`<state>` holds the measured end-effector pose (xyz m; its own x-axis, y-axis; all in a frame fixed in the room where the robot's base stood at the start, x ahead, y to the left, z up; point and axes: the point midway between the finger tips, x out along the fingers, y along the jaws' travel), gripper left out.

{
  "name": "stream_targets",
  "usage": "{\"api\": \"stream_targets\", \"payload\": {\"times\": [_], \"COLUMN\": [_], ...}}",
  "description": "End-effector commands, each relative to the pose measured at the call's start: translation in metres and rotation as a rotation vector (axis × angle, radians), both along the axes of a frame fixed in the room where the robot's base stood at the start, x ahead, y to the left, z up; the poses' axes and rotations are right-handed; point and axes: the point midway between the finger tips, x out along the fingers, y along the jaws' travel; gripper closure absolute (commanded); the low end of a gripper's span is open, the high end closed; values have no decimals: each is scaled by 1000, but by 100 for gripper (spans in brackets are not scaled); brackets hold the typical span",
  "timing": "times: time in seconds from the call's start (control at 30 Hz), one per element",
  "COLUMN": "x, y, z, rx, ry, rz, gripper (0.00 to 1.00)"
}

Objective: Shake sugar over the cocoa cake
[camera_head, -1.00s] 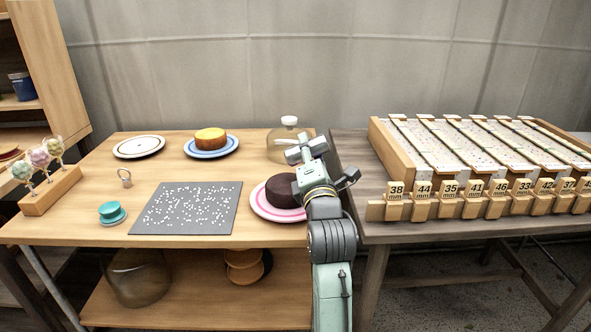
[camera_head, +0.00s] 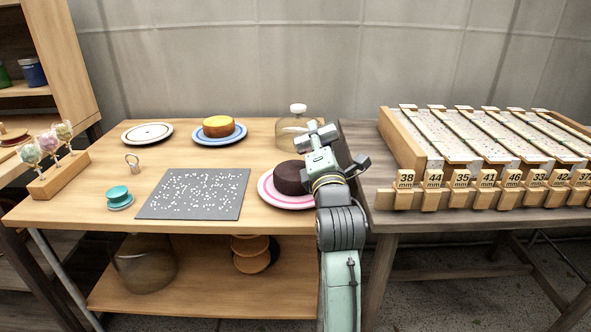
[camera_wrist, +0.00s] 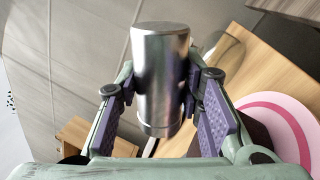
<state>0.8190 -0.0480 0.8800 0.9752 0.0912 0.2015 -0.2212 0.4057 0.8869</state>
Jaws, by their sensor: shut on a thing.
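The dark brown cocoa cake (camera_head: 290,177) sits on a pink-rimmed plate (camera_head: 267,194) at the right end of the wooden table. In the wrist view, my gripper (camera_wrist: 160,100) is shut on a plain silver metal shaker (camera_wrist: 158,70), held between its two purple pads. The plate's pink rim (camera_wrist: 283,112) shows at the right of the wrist view, with the dark cake (camera_wrist: 258,130) partly hidden behind a finger. In the head view my arm and gripper (camera_head: 335,150) are just right of the cake, and the shaker cannot be made out.
A glass dome (camera_head: 296,137) stands behind the cake. A rack of numbered wooden blocks (camera_head: 405,132) fills the right table.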

Motion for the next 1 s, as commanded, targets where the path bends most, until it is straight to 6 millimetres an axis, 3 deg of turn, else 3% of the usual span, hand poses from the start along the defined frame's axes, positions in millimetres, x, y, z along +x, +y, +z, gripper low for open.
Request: {"api": "stream_targets", "payload": {"times": [0.23, 0.57, 1.0], "x": [0, 0, 0], "y": [0, -1, 0], "z": [29, -4, -2], "rx": [-1, -1, 3], "ry": [-2, 0, -2], "rz": [0, -1, 1], "gripper": [97, 97, 97]}}
